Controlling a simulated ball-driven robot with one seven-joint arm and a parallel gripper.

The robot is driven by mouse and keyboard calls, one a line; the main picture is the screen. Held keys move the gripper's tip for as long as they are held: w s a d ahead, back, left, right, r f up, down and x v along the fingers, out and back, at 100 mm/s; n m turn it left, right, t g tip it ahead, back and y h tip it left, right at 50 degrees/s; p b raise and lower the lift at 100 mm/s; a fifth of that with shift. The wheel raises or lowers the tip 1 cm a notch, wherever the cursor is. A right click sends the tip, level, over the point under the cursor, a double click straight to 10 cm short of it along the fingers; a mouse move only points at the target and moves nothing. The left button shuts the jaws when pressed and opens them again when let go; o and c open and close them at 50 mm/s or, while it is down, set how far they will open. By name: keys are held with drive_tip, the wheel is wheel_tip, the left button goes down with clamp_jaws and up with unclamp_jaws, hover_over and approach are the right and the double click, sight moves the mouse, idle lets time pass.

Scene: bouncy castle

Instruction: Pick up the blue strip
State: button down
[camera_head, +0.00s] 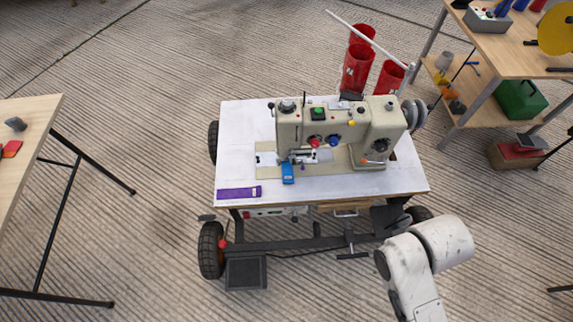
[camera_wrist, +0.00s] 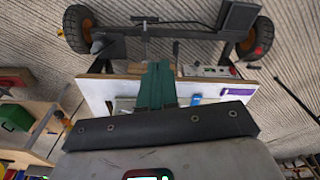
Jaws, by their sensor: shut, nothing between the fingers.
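A short blue piece (camera_head: 288,172) lies on the white tabletop (camera_head: 330,188) at the front of the sewing machine, close to its needle area. A longer violet-blue strip (camera_head: 238,193) lies flat near the table's front left corner. In the wrist view the violet strip (camera_wrist: 238,91) is at the right and the blue piece (camera_wrist: 196,99) is nearer the middle, partly hidden. I cannot tell for sure which one is the blue strip. My gripper (camera_wrist: 160,67) shows in the wrist view with its green fingers together and empty, in front of the table. The head view does not show it.
The cream sewing machine (camera_head: 340,130) fills the table's back and right, with red cones (camera_head: 357,68) behind it. The table has a wheeled base (camera_head: 211,250). A workbench (camera_head: 515,48) stands at the back right, another table (camera_head: 25,125) at the left.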

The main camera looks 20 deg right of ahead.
sight(289, 182)
drive_tip(key=c, duration=1.8)
unclamp_jaws()
